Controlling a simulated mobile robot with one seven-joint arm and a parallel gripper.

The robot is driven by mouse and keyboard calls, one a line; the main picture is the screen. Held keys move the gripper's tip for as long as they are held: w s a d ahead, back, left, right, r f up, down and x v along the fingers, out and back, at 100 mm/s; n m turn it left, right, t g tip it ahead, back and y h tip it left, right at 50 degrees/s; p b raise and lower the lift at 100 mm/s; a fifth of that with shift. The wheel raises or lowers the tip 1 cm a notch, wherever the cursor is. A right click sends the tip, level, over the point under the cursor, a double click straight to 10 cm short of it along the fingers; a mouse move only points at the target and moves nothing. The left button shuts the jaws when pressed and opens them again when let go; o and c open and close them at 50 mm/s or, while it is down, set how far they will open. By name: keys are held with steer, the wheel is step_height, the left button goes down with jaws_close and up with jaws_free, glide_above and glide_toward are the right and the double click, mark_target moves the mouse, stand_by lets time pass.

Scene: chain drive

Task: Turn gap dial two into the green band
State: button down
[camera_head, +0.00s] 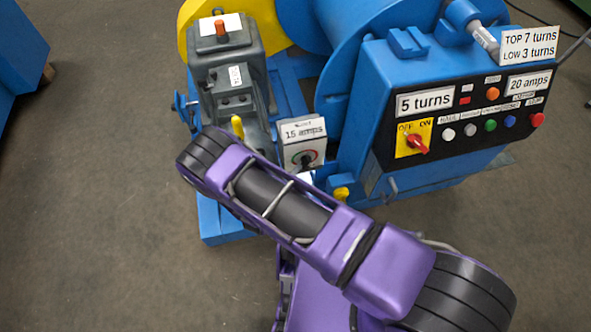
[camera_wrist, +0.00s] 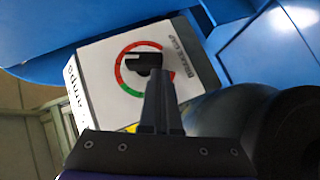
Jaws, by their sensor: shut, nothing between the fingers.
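One dial shows, on the face of a small white box (camera_wrist: 97,75); its printed label is hard to read, so I cannot tell whether it is dial two. The dial (camera_wrist: 123,74) has a mostly red ring with a green band at its lower side. Its black knob (camera_wrist: 143,61) has a pale mark at its left end, facing the red part. My gripper (camera_wrist: 158,74) is shut and empty, its fingertips at the lower right edge of the knob; contact is unclear. In the head view the dial (camera_head: 300,155) is partly hidden by my gripper (camera_head: 306,163).
The white box (camera_head: 291,130), marked 15 amps, stands between a grey motor unit (camera_head: 228,70) and a blue control cabinet (camera_head: 365,75). The cabinet carries a red switch (camera_head: 417,144) and several buttons. A yellow knob (camera_head: 237,127) rises left of the box. Floor is clear at left.

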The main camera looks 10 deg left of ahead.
steer(key=shift+d+f, duration=0.15)
steer(key=shift+f, duration=0.3)
steer(key=shift+w+d+f, duration=0.15)
steer(key=shift+d+f, duration=0.1)
steer(key=shift+f, duration=0.2)
steer(key=shift+w+d+f, duration=0.15)
steer(key=shift+d+f, duration=0.1)
steer(key=shift+f, duration=0.2)
steer(key=shift+d, duration=0.1)
stand_by(1.1)
